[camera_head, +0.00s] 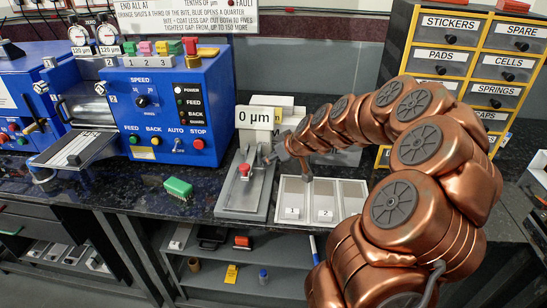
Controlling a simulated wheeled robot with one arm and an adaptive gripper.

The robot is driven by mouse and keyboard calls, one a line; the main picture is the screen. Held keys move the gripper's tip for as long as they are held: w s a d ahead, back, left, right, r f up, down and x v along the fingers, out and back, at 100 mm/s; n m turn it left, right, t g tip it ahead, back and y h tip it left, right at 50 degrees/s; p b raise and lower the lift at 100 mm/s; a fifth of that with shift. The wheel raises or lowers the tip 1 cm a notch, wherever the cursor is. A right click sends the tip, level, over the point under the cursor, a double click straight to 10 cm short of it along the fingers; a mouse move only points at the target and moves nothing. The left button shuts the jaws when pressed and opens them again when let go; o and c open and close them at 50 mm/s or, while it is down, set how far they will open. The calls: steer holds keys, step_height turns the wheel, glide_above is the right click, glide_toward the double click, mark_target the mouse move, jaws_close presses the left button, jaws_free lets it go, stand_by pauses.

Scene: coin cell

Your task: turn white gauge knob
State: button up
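The gauge stand (236,206) is a grey metal plate with a small red-topped part (244,170) on it. Behind it stands a white display (259,117) reading "0 µm". I cannot clearly make out a white knob; my gripper and arm cover part of the area right of the display. My gripper (287,168) is at the right side of the stand, close to the display. Its grey fingers look spread apart, with nothing visible between them. Whether it touches the stand is too small to tell.
A white tray (332,213) with numbered compartments lies right of the stand. A blue machine (171,110) with buttons and two dial gauges stands left. A green brush (178,188) lies on the dark counter (190,208). Labelled drawers (440,60) stand behind my copper arm.

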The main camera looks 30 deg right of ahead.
steer(key=v, duration=1.2)
stand_by(0.7)
steer(key=s+a+f+g+y, duration=0.1)
steer(key=s+a+g, duration=0.15)
steer(key=a, duration=0.35)
steer(key=s+a+f+n+g, duration=0.1)
steer(key=s+a, duration=0.2)
steer(key=a, duration=0.4)
steer(key=s+a+f+g+y, duration=0.1)
steer(key=s+a+f+g, duration=0.15)
steer(key=a, duration=0.35)
steer(key=s+a+f+m+g+h, duration=0.1)
steer(key=s+a+g+h, duration=0.15)
steer(key=s, duration=0.85)
steer(key=s+a+f+m+g+h, duration=0.1)
steer(key=s+a+f+m+g, duration=0.15)
steer(key=s, duration=0.85)
step_height(320, 180, up, 15)
steer(key=w+p, duration=0.1)
steer(key=p, duration=1.2)
steer(key=shift+a+f+n, duration=0.15)
steer(key=shift+a+n, duration=0.2)
steer(key=shift+n, duration=0.1)
